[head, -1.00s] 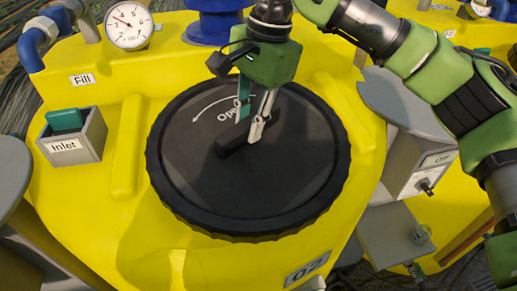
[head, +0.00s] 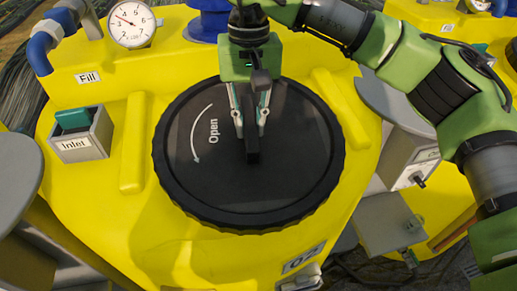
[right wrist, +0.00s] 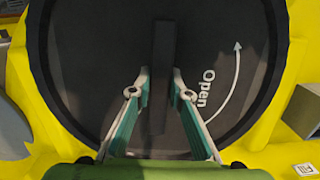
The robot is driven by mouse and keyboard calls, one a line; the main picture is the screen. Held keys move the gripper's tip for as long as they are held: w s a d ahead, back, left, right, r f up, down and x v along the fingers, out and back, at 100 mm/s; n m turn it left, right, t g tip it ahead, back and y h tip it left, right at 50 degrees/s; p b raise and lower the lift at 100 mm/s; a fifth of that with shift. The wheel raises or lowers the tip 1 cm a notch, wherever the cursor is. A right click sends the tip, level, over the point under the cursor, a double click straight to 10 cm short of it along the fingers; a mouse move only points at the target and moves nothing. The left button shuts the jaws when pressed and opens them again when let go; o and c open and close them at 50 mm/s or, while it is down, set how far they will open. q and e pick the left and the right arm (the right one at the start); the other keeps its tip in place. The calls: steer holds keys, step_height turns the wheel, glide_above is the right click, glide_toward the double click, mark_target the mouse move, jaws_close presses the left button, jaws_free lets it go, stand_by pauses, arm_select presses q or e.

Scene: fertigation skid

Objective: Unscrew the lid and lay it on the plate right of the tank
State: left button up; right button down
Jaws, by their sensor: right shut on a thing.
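The round black lid (head: 205,182), with a ribbed rim and a white "Open" arrow, sits on the yellow tank (head: 100,205). My right gripper (head: 250,124) comes down from above and is shut on the lid's raised bar handle (head: 253,153). In the right wrist view, its two fingers (right wrist: 160,92) stand on either side of the handle (right wrist: 161,45), and the lid (right wrist: 85,60) fills most of the picture. A grey round plate (head: 376,98) is right of the tank, partly hidden by my right arm. My left gripper is not in view.
A grey inlet box (head: 82,142) stands on the tank left of the lid. A pressure gauge (head: 131,25) and blue pipe (head: 45,42) are behind it. A grey control box (head: 408,160) and a square grey panel (head: 390,224) are at the right.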

steer(key=shift+n, duration=0.7)
steer(key=shift+r, duration=0.1)
steer(key=shift+w+r, duration=0.1)
steer(key=shift+r, duration=0.05)
steer(key=shift+s+r+p, duration=0.2)
steer(key=shift+r+p, duration=0.7)
steer(key=shift+r, duration=0.45)
steer(key=shift+r, duration=0.1)
steer(key=shift+s+r+p, duration=0.15)
steer(key=shift+r+p, duration=0.45)
steer(key=shift+r, duration=0.35)
steer(key=shift+s+d+r+p, duration=0.1)
steer(key=shift+r+p, duration=0.05)
steer(key=shift+r, duration=0.35)
steer(key=shift+s+r+p, duration=0.1)
steer(key=shift+r+p, duration=0.05)
steer(key=shift+r, duration=0.3)
steer(key=shift+f, duration=0.1)
